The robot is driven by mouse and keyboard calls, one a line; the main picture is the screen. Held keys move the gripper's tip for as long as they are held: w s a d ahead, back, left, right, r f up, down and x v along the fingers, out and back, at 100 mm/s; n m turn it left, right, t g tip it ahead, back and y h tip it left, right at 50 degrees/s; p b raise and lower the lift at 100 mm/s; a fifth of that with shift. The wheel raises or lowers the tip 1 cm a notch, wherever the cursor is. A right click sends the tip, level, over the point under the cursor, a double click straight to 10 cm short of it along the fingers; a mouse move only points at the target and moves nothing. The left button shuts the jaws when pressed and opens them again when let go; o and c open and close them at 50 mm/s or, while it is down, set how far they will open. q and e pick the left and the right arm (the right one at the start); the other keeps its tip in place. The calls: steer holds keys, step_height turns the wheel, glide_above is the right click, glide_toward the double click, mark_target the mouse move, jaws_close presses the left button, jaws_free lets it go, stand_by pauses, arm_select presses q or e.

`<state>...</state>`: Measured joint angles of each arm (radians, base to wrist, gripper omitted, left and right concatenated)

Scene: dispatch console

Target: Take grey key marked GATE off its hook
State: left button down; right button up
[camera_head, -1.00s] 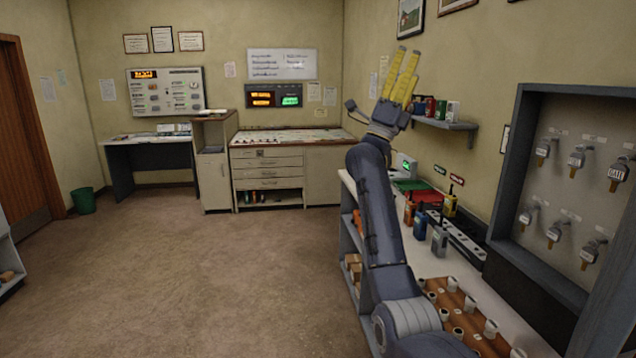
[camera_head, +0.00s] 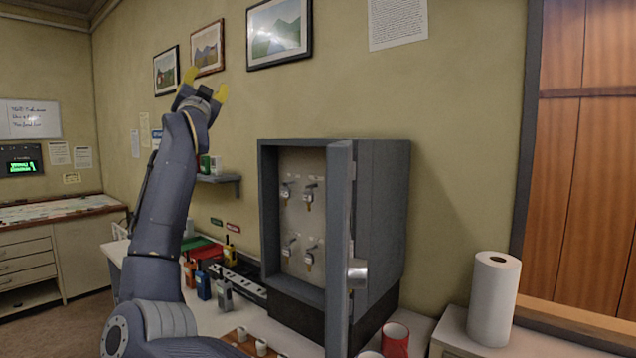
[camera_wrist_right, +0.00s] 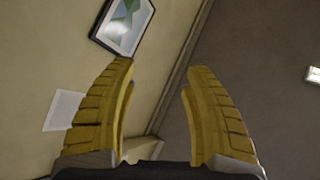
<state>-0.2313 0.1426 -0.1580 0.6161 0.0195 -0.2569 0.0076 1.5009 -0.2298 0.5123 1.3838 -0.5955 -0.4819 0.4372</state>
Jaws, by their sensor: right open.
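The grey key cabinet (camera_head: 383,215) stands on the counter against the wall, its door (camera_head: 338,230) swung open toward me. Inside, several tagged keys hang on hooks, including an upper one (camera_head: 309,196) and a lower one (camera_head: 309,258); their markings are too small to read. The key marked GATE does not show now; the door covers the right part of the board. My right gripper (camera_head: 205,84) is raised, open and empty, left of the cabinet and above it. Its yellow fingers are spread apart in the right wrist view (camera_wrist_right: 158,72). My left gripper is out of view.
A small wall shelf (camera_head: 222,179) is behind my right arm. Radios (camera_head: 224,293) stand on the counter left of the cabinet. A red mug (camera_head: 395,338) and a paper towel roll (camera_head: 494,298) are at the right. Framed pictures (camera_head: 279,32) hang above.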

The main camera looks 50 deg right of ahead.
steer(key=s+d+f+m+g, duration=0.1)
steer(key=s+d+f+g, duration=0.7)
steer(key=d+f+g, duration=0.4)
steer(key=s+d+f+m+g+y, duration=0.1)
steer(key=s+d+f+g+y, duration=0.15)
steer(key=s+f, duration=0.45)
steer(key=s+d+f+m+g+y, duration=0.1)
steer(key=s+d+f+g+y, duration=0.1)
steer(key=s+f+g+y, duration=0.45)
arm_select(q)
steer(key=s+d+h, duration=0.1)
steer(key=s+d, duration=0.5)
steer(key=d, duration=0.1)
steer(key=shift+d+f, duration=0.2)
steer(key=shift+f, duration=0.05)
arm_select(e)
steer(key=shift+s+d+f+t+h, duration=0.25)
steer(key=shift+d+f+t+h, duration=0.2)
steer(key=shift+d+f, duration=0.5)
steer(key=shift+s+d+f+t+h, duration=0.2)
steer(key=shift+d+f+t+h, duration=0.35)
steer(key=shift+d, duration=0.7)
steer(key=shift+s+d+f+t+h, duration=0.2)
steer(key=shift+s+d+f+h, duration=0.1)
steer(key=shift+d+f, duration=0.7)
steer(key=shift+d+r, duration=0.1)
jaws_close()
